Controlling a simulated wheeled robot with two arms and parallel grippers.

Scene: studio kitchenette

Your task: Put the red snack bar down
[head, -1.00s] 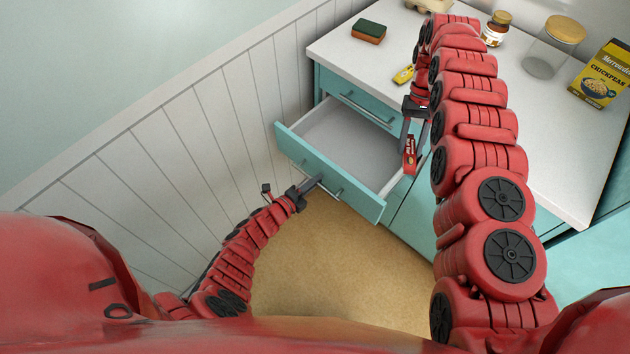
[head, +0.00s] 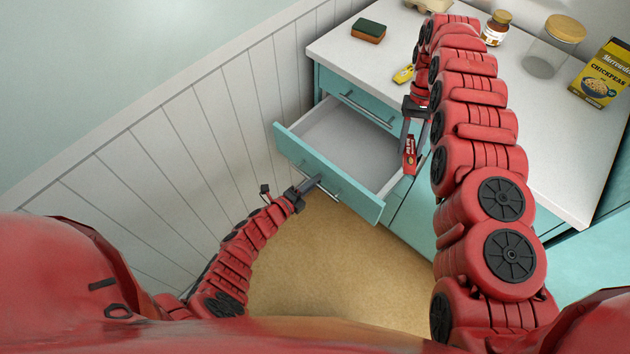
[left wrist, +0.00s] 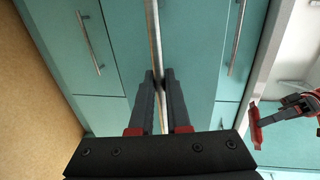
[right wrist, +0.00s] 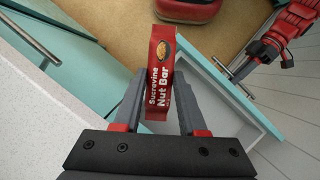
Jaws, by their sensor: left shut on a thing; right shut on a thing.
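The red snack bar (head: 409,158) is held upright in my right gripper (head: 416,140), near the right side of the open drawer. The right wrist view shows the snack bar (right wrist: 160,75) with its "Nut Bar" label, pinched between the fingers (right wrist: 160,110). The teal drawer (head: 345,135) is pulled out and its visible floor is empty. My left gripper (head: 316,182) is shut on the drawer handle (head: 334,193) at its front. In the left wrist view the fingers (left wrist: 159,80) close around this bar handle (left wrist: 152,30).
The white counter (head: 345,50) holds a sponge (head: 369,31), a yellow item (head: 403,75), a small jar (head: 495,28), a lidded glass jar (head: 552,48) and a chickpeas box (head: 602,75). A panelled wall (head: 200,130) stands left of the drawer.

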